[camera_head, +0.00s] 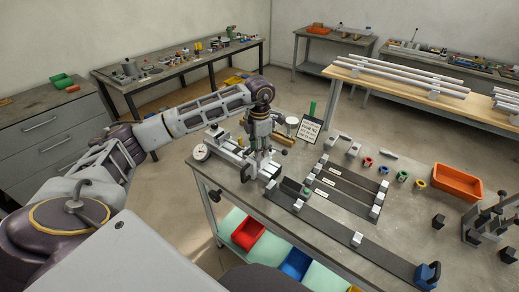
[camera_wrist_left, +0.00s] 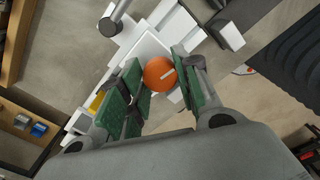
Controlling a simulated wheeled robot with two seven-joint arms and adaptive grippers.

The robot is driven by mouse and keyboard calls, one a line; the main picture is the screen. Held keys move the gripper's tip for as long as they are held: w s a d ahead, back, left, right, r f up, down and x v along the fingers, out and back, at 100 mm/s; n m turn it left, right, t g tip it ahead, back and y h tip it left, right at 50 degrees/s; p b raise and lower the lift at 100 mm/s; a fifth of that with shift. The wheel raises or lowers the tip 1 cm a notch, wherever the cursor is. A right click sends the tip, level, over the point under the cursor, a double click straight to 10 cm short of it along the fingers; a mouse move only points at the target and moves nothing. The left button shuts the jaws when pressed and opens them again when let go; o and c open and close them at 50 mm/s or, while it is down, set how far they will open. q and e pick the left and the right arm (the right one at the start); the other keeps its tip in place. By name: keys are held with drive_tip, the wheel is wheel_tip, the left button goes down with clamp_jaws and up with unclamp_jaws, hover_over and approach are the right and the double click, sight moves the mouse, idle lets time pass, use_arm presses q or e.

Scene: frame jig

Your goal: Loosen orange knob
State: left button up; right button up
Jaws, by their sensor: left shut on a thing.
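The orange knob (camera_wrist_left: 159,74) is round with a pale line on its face. It shows in the left wrist view between the green pads of my left gripper (camera_wrist_left: 160,87), which is shut on it. The knob sits over a white metal fixture (camera_wrist_left: 146,47). In the head view my left gripper (camera_head: 262,160) points down over this fixture (camera_head: 230,150) at the back left of the grey table (camera_head: 330,222). The knob is hidden there by the gripper.
An orange bin (camera_head: 457,182) and several small coloured rings lie on the table's right side. Dark strips with grey blocks cross the middle. A small sign (camera_head: 309,129) stands behind the fixture. A blue-handled clamp (camera_head: 427,275) is at the front right.

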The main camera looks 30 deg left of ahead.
use_arm(q)
drive_tip(key=shift+r+n, duration=0.15)
drive_tip(key=shift+n, duration=0.15)
drive_tip(key=o, duration=1.1)
drive_tip(key=shift+c, duration=0.2)
wheel_tip(320, 180, up, 12)
idle(0.4)
idle(0.6)
